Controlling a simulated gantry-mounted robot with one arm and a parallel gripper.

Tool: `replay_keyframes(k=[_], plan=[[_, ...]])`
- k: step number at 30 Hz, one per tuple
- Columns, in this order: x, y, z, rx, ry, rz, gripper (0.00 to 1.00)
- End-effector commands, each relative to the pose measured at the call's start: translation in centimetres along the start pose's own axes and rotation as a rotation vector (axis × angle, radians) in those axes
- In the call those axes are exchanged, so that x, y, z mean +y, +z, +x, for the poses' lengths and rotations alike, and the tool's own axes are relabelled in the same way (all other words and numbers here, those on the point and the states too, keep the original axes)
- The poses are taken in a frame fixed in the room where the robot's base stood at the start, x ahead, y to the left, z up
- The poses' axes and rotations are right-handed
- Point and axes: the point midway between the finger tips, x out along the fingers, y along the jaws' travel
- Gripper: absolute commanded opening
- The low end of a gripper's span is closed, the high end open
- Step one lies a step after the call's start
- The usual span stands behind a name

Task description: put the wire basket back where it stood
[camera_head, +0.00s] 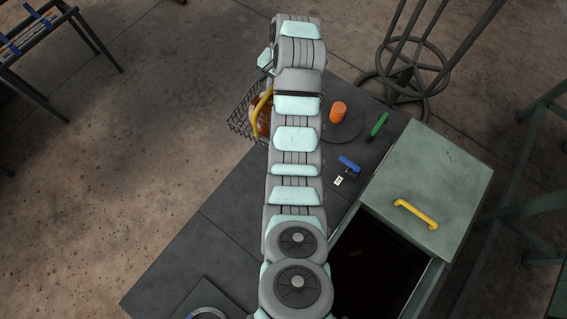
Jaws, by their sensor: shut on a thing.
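The wire basket (240,122) is a dark mesh basket with a curved yellow handle (261,108) and orange-brown contents. It shows left of my arm, at the far left edge of the dark table, and my arm hides its right part. My gripper (268,78) is at the upper end of the handle and shut on the basket; its fingertips are mostly hidden behind my arm. I cannot tell whether the basket's bottom touches the table or hangs above it.
On the dark table (190,240) are an orange cylinder (338,112) by a round dark disc (344,129), a green object (378,124) and a blue object (349,163). A green-grey lid with a yellow handle (416,214) adjoins a dark opening (375,270). The table's left part is mostly clear.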

Motion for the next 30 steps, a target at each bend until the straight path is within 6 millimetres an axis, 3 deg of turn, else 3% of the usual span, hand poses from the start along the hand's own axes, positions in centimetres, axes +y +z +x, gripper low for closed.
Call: replay_keyframes(k=[8, 24, 30], plan=[[0.5, 0.4, 0.5, 0.012, -0.003, 0.017, 0.0], [5.8, 4.5, 5.0, 0.028, -0.004, 0.119, 0.0], [7.0, 5.7, 5.8, 0.033, -0.006, 0.133, 0.0]])
